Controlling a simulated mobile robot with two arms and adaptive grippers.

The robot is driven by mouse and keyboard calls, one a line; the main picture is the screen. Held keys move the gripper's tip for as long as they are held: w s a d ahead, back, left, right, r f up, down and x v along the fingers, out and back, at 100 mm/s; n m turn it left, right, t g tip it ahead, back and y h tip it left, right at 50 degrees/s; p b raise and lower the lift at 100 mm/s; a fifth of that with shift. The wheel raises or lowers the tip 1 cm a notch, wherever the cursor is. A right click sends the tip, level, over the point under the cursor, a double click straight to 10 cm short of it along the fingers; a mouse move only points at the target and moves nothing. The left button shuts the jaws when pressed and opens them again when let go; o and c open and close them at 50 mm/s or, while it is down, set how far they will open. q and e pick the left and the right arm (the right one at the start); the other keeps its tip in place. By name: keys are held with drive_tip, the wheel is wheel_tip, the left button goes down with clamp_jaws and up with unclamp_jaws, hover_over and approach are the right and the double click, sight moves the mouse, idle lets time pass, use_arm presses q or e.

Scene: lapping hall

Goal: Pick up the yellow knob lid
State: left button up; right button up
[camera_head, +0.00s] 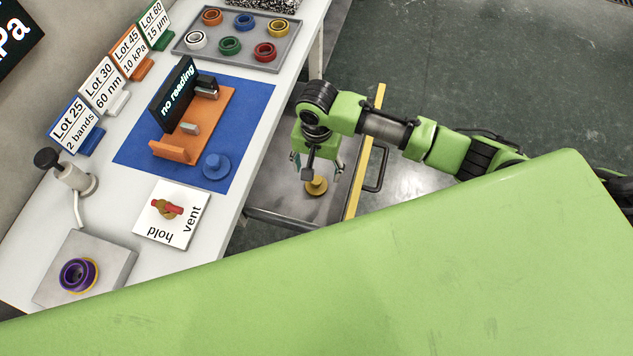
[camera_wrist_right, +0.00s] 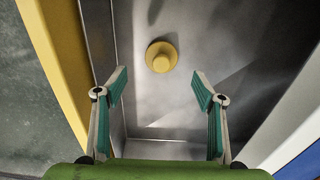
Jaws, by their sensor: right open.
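The yellow knob lid (camera_head: 316,187) lies on the grey metal surface of a cart (camera_head: 275,218) beside the white table. In the right wrist view the yellow knob lid (camera_wrist_right: 161,56) shows from above, with its round knob up, beyond the fingertips and roughly midway between them. My right gripper (camera_wrist_right: 158,85) is open and empty above it, with green pads apart on either side. In the head view my right gripper (camera_head: 318,172) hangs over the lid and hides part of the area around it. My left gripper is not in view.
The cart has a yellow edge (camera_head: 366,152) and a dark handle (camera_head: 377,168).

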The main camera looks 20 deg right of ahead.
sight(317, 178)
drive_tip(key=shift+f, duration=0.85)
drive_tip(key=shift+w+f, duration=0.1)
drive_tip(key=shift+f, duration=0.75)
drive_tip(key=f, duration=0.4)
drive_tip(key=shift+w+d+f, duration=0.1)
drive_tip(key=shift+w+f, duration=0.05)
drive_tip(key=shift+w, duration=0.1)
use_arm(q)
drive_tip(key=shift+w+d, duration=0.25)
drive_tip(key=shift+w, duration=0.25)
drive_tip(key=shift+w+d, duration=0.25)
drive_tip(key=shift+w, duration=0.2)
use_arm(e)
drive_tip(key=shift+f, duration=0.1)
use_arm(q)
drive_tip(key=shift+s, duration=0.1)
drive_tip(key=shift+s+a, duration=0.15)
use_arm(e)
drive_tip(key=c, duration=1.4)
